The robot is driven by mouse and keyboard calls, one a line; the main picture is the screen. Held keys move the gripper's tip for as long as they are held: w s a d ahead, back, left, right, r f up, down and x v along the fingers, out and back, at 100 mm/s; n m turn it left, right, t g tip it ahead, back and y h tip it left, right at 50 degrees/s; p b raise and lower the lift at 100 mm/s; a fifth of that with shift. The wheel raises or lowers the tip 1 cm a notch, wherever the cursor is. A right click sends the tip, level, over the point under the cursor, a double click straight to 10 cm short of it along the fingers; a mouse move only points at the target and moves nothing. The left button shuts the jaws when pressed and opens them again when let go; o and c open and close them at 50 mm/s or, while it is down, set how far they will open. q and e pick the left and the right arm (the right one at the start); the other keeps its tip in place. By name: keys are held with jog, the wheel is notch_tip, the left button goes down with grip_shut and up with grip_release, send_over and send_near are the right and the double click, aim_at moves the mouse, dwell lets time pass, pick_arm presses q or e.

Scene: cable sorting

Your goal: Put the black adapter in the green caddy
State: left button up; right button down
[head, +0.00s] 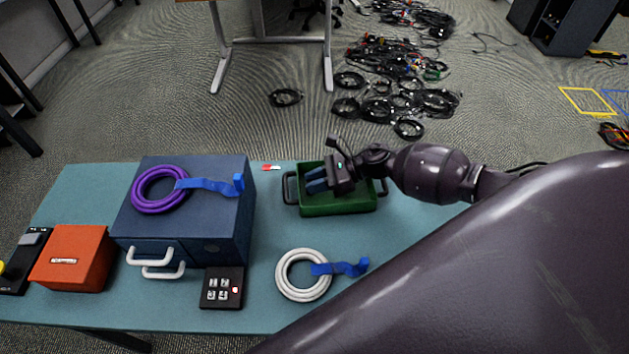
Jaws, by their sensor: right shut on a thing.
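The green caddy (347,208) stands on the teal table, right of the blue cabinet. It is an open tray with dark handles at its two ends. My right gripper (314,182) reaches in from the right, with its blue fingertips over the left part of the caddy. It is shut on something. The held thing is hidden by the fingers and hand; I take it to be the black adapter, which I cannot make out anywhere else. I cannot tell whether it touches the caddy floor. My left gripper is not in view.
A blue drawer cabinet (219,215) carries a purple cable coil (144,204). An orange box (75,262) stands to its left. A black keypad-like block (222,294) and a white cable coil (283,287) lie near the front. A small red-and-white item (271,168) lies behind.

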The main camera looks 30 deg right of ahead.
jog(key=shift+f, duration=0.2)
jog(key=c, duration=1)
grip_release()
jog(key=shift+d+r, duration=0.15)
jog(key=shift+r, duration=0.15)
jog(key=v, duration=1.1)
jog(key=shift+s+d, duration=0.25)
